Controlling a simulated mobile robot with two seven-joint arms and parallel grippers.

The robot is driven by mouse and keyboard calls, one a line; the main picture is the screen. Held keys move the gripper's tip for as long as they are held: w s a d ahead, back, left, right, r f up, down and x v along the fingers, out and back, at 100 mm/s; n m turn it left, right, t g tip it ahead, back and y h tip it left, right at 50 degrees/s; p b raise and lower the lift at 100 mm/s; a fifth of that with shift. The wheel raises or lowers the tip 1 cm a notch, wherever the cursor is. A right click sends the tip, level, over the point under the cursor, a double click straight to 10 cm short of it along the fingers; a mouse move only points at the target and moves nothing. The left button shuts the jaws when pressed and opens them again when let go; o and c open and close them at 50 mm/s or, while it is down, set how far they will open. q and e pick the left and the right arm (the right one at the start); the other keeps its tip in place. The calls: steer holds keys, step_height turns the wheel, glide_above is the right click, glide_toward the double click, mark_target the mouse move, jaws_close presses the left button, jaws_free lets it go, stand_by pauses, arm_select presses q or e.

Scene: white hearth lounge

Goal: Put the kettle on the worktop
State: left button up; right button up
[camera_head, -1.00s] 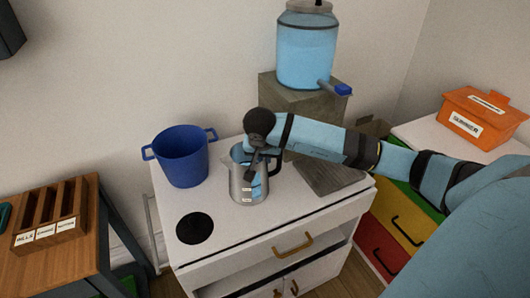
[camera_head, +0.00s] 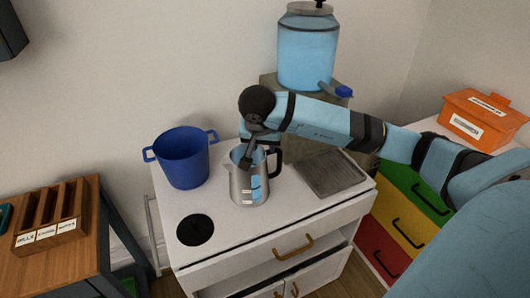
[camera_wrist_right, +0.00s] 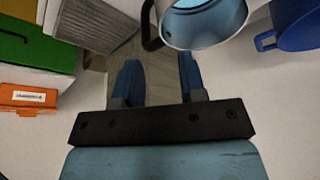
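The kettle (camera_head: 240,190) is a silver metal jug with a black handle on its right side. It stands upright on the white worktop (camera_head: 265,223), between the blue pot and the ridged grey panel. In the right wrist view the kettle (camera_wrist_right: 205,32) is at the top, with light blue inside its rim and its black handle toward the left. My right gripper (camera_wrist_right: 160,78) is open with nothing between its fingers. In the head view my right gripper (camera_head: 255,150) is above and behind the kettle's rim and partly overlaps it. My left gripper is not in view.
A blue pot (camera_head: 183,160) stands left of the kettle, with a black round plate (camera_head: 195,229) in front. A ridged panel (camera_head: 330,173) lies to the right. A water dispenser (camera_head: 307,50) stands on a block behind. An orange box (camera_head: 482,120) is far right.

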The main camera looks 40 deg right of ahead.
steer(key=s+a+f+m+g+y, duration=0.1)
steer(key=s+a+f+y, duration=0.2)
steer(key=a, duration=0.4)
steer(key=s+a+m+g+y, duration=0.1)
steer(key=s+a+m+y, duration=0.15)
steer(key=a+y, duration=0.45)
steer(key=s+a+f+g+y, duration=0.2)
steer(key=s+a+y, duration=0.15)
steer(key=a, duration=0.45)
steer(key=s+a+r+m+t+y, duration=0.1)
steer(key=a+r+m+t+y, duration=0.15)
steer(key=m+y, duration=0.4)
steer(key=s+a+r+m+t+y, duration=0.1)
steer(key=a+r+m+t+y, duration=0.2)
steer(key=m, duration=0.7)
steer(key=w+d+f+m+t+h, duration=0.1)
steer(key=d+f+m+t+h, duration=0.35)
steer(key=m, duration=0.95)
steer(key=d+f+m+t+h, duration=0.2)
steer(key=f+m+t+h, duration=0.6)
steer(key=m, duration=0.5)
steer(key=s+d+f+m+g+h, duration=0.2)
steer(key=s+f+m+g, duration=0.4)
steer(key=s+f+m, duration=0.5)
step_height(320, 180, down, 4)
steer(key=shift+r+m+h, duration=0.1)
steer(key=shift+m+h, duration=0.75)
steer(key=shift+m, duration=0.15)
